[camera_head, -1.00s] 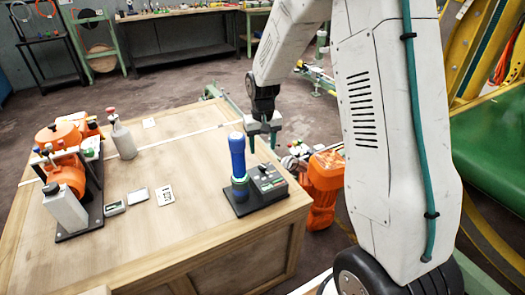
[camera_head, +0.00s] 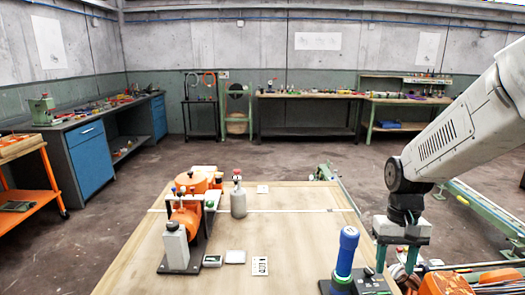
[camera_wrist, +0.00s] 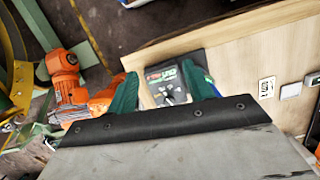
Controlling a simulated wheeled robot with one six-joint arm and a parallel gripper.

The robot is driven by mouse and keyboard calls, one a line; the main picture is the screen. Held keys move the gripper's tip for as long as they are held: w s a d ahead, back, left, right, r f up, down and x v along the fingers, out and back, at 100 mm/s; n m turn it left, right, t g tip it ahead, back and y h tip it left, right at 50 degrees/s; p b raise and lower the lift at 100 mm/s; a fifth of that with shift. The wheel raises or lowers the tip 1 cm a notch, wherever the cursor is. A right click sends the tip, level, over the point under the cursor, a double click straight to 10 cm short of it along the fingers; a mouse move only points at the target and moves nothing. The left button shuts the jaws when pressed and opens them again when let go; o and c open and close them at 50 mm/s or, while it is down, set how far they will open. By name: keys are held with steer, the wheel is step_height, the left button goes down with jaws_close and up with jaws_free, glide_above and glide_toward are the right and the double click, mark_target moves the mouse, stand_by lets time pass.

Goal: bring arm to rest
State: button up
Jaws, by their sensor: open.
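My gripper (camera_head: 396,262) hangs at the right in the head view, pointing down, just beyond the right edge of the wooden crate-like table (camera_head: 120,262). Its green fingers are apart with nothing between them. In the wrist view my gripper (camera_wrist: 160,92) shows two green fingertips spread, with the black control box (camera_wrist: 167,84) behind them on the tabletop. The arm's white link comes in from the upper right.
An orange and grey apparatus (camera_head: 187,217) and a grey bottle (camera_head: 238,200) stand on the table. Flat cards (camera_head: 259,267) lie near its middle. An orange machine (camera_wrist: 63,75) is beside the table.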

steer(key=s+a+r+t, duration=0.1)
steer(key=s+a+r, duration=0.1)
steer(key=s+r, duration=0.4)
steer(key=s+a+r+n+t, duration=0.1)
steer(key=s+a+r+t, duration=0.1)
steer(key=s+r, duration=0.5)
steer(key=s, duration=0.6)
steer(key=shift+s+t, duration=0.25)
steer(key=shift+t, duration=0.05)
